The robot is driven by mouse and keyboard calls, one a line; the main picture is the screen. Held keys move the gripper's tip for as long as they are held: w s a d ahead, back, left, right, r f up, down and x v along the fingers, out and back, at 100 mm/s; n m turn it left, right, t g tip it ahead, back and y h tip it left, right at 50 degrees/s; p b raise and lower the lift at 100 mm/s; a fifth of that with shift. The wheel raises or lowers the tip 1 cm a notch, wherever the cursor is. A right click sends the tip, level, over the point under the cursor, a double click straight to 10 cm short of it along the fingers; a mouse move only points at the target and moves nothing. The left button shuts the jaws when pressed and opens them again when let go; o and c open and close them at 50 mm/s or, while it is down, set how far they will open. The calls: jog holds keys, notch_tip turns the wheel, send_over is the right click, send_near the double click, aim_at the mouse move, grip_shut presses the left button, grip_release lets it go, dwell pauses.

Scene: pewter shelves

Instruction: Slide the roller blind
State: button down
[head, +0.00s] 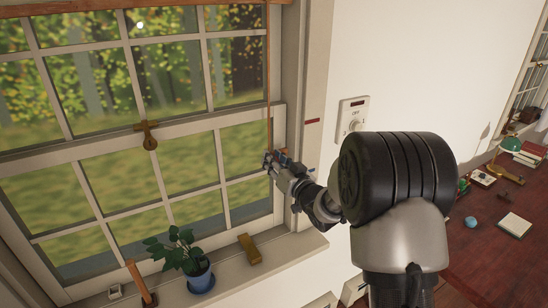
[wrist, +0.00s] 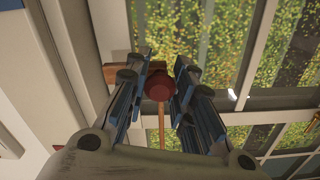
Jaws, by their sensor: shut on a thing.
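The roller blind's brown bottom bar (head: 90,9) runs along the top edge of the window in the head view, so the blind looks rolled up. A thin orange-brown pull cord (head: 268,80) hangs down the right side of the window. My gripper (head: 271,160) is at the lower end of this cord, in front of the right window frame. In the wrist view, a round dark red knob (wrist: 159,87) on the cord sits between the two fingers, which are shut on it. A brown bar (wrist: 122,75) shows behind the fingers. The blind's roller is out of view.
The sill holds a plant in a blue pot (head: 201,279), a brass-coloured block (head: 249,249) and a wooden-handled tool (head: 141,283). A brass window latch (head: 148,136) is mid-window. A dial switch (head: 353,117) is on the wall. A dark red table (head: 480,240) stands right.

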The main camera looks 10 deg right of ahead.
notch_tip(320, 180, down, 8)
jog(key=b, duration=0.5)
jog(key=shift+f, duration=0.15)
jog(key=c, duration=1.3)
grip_release()
jog(key=shift+c, duration=0.2)
jog(key=v, duration=1.2)
